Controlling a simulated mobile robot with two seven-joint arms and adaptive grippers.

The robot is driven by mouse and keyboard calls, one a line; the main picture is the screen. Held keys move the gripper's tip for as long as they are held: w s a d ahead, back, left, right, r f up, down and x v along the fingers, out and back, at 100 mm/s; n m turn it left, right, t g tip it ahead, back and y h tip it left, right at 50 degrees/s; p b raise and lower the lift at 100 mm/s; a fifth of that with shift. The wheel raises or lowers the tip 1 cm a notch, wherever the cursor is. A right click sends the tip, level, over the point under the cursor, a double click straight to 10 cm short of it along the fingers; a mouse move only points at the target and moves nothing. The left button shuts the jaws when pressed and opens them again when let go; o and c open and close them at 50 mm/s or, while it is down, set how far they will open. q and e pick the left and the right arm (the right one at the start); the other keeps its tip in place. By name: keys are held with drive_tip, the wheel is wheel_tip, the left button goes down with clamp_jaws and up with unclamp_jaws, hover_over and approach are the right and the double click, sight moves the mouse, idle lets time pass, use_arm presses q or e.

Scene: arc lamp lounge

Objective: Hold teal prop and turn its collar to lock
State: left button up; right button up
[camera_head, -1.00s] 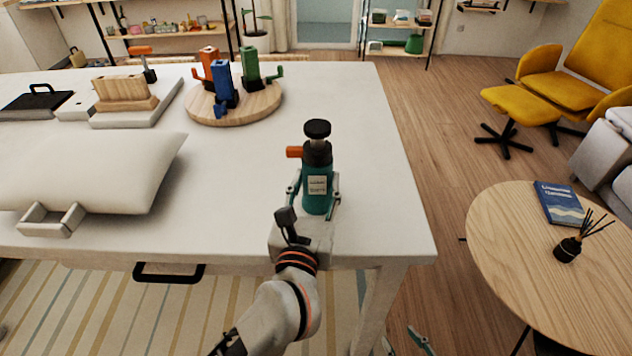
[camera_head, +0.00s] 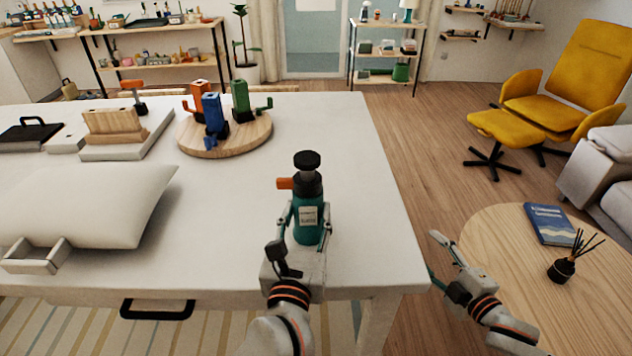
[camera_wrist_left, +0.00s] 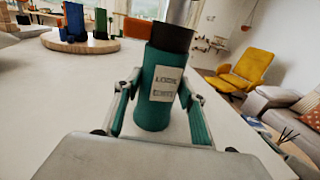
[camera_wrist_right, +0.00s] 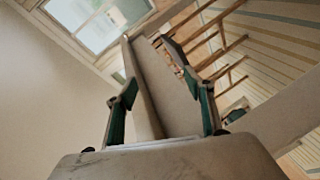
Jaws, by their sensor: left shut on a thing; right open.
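The teal prop (camera_head: 308,224) stands upright on the white table near its right front part. It has a pale label, a dark collar (camera_head: 308,185) with an orange tab (camera_head: 285,183) pointing left, and a black round knob (camera_head: 306,160) on top. My left gripper (camera_head: 308,232) is shut around its teal body, one finger on each side; the left wrist view shows this hold on the body (camera_wrist_left: 157,95). My right gripper (camera_head: 440,262) is open and empty, off the table's right edge, apart from the prop. The right wrist view shows nothing between its fingers (camera_wrist_right: 160,115).
A round wooden board (camera_head: 250,138) with orange, blue and green props stands at the back. A pale cushion (camera_head: 80,205) and an open small tray (camera_head: 35,255) lie left. A round side table (camera_head: 490,225) is at right. The table beyond the prop is clear.

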sight(316, 179)
drive_tip(key=w+a+r+n+y, duration=0.3)
drive_tip(key=r+n+y, duration=0.1)
drive_tip(key=r+n, duration=0.4)
drive_tip(key=w+a+r+n+y, duration=0.25)
drive_tip(key=r+n, duration=0.35)
drive_tip(key=r, duration=0.4)
drive_tip(key=s+a+r+n+g+y, duration=0.65)
drive_tip(key=s+a+n+g, duration=0.5)
drive_tip(key=n, duration=0.85)
drive_tip(key=shift+t, duration=0.35)
drive_tip(key=x, duration=0.8)
drive_tip(key=w+x, duration=0.1)
drive_tip(key=x, duration=0.3)
drive_tip(key=shift+r, duration=0.1)
drive_tip(key=shift+d, duration=0.1)
drive_tip(key=c, duration=1.1)
